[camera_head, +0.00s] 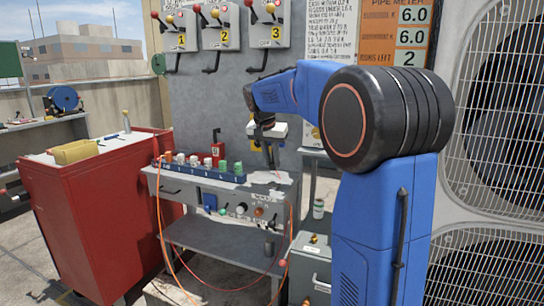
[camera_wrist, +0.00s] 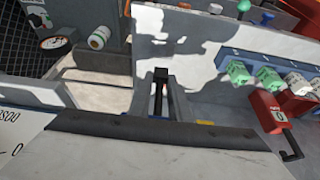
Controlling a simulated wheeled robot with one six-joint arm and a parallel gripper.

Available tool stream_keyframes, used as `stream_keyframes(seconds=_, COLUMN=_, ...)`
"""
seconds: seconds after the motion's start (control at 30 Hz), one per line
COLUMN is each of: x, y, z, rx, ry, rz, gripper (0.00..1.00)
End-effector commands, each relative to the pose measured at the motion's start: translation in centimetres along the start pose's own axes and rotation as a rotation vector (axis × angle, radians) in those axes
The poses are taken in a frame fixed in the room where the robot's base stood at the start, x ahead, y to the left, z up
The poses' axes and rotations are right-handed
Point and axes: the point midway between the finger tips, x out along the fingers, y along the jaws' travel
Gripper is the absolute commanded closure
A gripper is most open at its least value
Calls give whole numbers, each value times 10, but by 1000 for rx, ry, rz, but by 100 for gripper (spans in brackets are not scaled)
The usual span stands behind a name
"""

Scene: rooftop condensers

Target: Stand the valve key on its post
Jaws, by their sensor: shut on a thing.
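My gripper (camera_head: 270,157) hangs fingers-down over the right part of the grey bench top. In the wrist view, its two grey fingers (camera_wrist: 162,98) are shut on a slim black bar with a wider end, which I take to be the valve key (camera_wrist: 159,88). The bar shows as a thin dark piece between the fingers; its lower end is hard to make out. It seems held above the bench surface, but I cannot tell the exact gap. I cannot make out the post in either view.
The grey bench (camera_head: 166,182) carries a blue rail (camera_head: 200,172) of white, green and orange caps. A red block (camera_head: 217,150) with a black lever stands behind the rail. A red cabinet (camera_head: 95,215) is at left; a condenser with fan grilles (camera_head: 490,110) is at right.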

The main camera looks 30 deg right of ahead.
Motion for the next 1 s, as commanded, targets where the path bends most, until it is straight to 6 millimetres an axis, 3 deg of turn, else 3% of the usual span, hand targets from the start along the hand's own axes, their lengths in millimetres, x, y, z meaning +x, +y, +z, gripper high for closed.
stream_keyframes(seconds=0.5, x=34, y=0, z=14, rx=1, ry=-1, rz=1, gripper=100)
stream_keyframes(seconds=1.0, x=39, y=0, z=16, rx=1, ry=0, rz=0, gripper=100)
